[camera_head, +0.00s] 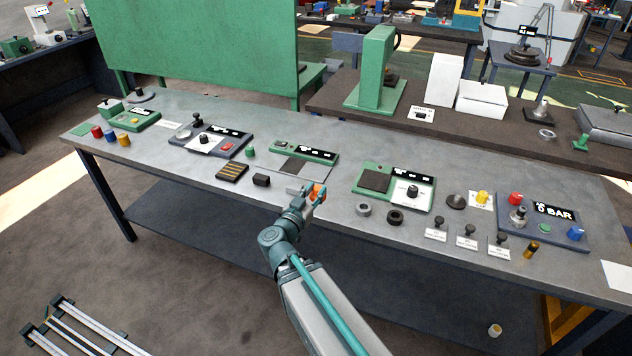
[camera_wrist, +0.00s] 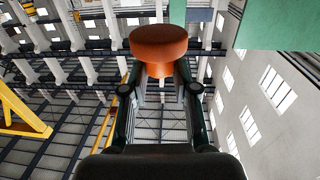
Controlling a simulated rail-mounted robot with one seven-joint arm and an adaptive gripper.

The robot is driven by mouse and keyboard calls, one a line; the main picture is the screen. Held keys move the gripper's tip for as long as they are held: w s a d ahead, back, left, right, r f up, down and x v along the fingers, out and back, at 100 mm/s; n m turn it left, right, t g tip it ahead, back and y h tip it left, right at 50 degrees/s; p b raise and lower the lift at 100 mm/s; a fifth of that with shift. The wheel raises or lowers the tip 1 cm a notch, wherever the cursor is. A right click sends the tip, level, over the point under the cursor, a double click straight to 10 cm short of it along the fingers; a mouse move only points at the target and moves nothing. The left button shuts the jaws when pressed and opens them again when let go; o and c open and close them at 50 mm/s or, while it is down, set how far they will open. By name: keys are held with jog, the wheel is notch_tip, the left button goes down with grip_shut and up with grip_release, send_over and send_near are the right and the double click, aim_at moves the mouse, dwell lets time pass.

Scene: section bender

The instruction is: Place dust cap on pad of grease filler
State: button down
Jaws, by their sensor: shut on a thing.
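My gripper (camera_head: 312,193) is shut on an orange round cap, the dust cap (camera_head: 319,191), above the front edge of the grey bench. In the wrist view the dust cap (camera_wrist: 158,44) sits between the two fingertips (camera_wrist: 159,72), with its wide round head beyond them. Behind the gripper stands a green-based unit (camera_head: 305,152) with a dark display and a grey pad (camera_head: 292,168). To its right is another green-based unit (camera_head: 392,187) with a dark square pad (camera_head: 375,180). The labels are too small to tell which unit is the grease filler.
Several black knobs with cards (camera_head: 468,236) stand at the right. A green panel (camera_head: 200,45) rises behind the bench.

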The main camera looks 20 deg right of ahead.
jog(key=shift+s+a+r+p, duration=0.25)
jog(key=shift+s+r+p, duration=0.1)
jog(key=shift+p, duration=1.05)
jog(key=shift+f, duration=0.1)
